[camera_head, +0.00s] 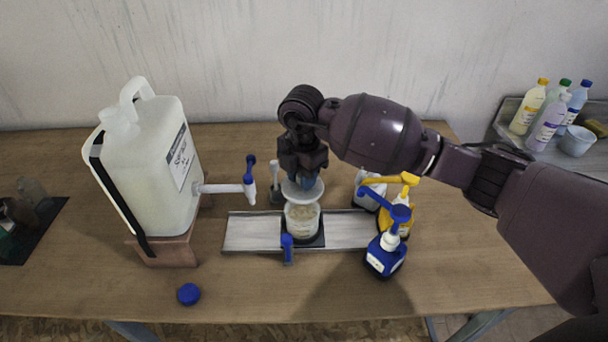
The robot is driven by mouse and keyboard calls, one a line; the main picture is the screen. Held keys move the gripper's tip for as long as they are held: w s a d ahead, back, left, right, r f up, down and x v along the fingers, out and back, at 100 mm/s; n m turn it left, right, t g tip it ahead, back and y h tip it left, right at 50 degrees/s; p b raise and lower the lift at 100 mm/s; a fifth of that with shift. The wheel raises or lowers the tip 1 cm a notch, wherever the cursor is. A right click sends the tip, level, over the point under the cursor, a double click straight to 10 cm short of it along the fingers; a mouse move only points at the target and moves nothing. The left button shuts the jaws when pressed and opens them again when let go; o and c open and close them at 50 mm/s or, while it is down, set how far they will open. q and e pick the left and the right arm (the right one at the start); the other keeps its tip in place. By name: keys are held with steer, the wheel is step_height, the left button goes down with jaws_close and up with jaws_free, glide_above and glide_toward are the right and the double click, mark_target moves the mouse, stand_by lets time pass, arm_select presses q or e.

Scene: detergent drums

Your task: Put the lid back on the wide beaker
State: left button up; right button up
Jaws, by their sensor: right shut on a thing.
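The wide beaker (302,224) stands upright on a dark square pad in the middle of the metal strip, with pale contents. My right gripper (304,178) comes down from above and is shut on the lid (298,194), a pale round disc. The lid is over the beaker's mouth and looks slightly tilted. I cannot tell whether it touches the rim. The gripper hides the top of the lid. My left gripper is not in view.
The metal strip (243,232) lies on the wooden table (235,285). A large white drum (150,165) with a tap stands left. Blue (386,254) and yellow pump bottles stand right. A blue cap (188,294) lies at the front. A blue-topped item (287,248) stands before the beaker.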

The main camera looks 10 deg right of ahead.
steer(key=shift+f+b, duration=0.45)
steer(key=shift+f, duration=0.2)
steer(key=shift+f+b, duration=1.5)
steer(key=shift+f, duration=1)
steer(key=shift+p, duration=0.3)
steer(key=shift+f, duration=0.1)
stand_by(0.6)
